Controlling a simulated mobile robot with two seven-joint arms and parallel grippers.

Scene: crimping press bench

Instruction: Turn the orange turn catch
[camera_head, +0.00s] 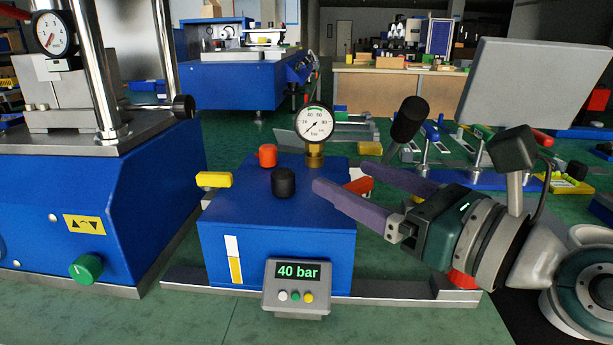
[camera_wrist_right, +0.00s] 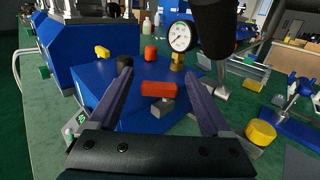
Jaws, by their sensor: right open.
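The orange turn catch (camera_wrist_right: 158,89) is a red-orange bar on a grey block at the side of the blue press box (camera_wrist_right: 140,115). In the head view the catch (camera_head: 361,185) shows only in part, between and behind the fingers of my right gripper (camera_head: 342,176). In the right wrist view my right gripper (camera_wrist_right: 157,72) is open, one finger on each side of the catch, with gaps between them and no contact visible. The bar lies roughly crosswise between the fingers. My left gripper is not in view.
On the blue box stand a pressure gauge (camera_head: 314,124), an orange-red knob (camera_head: 267,155) and a black knob (camera_head: 283,183). A yellow catch (camera_head: 213,180) sits at its left side. A "40 bar" display (camera_head: 297,285) is in front. A black-handled lever (camera_head: 408,120) rises behind my right gripper.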

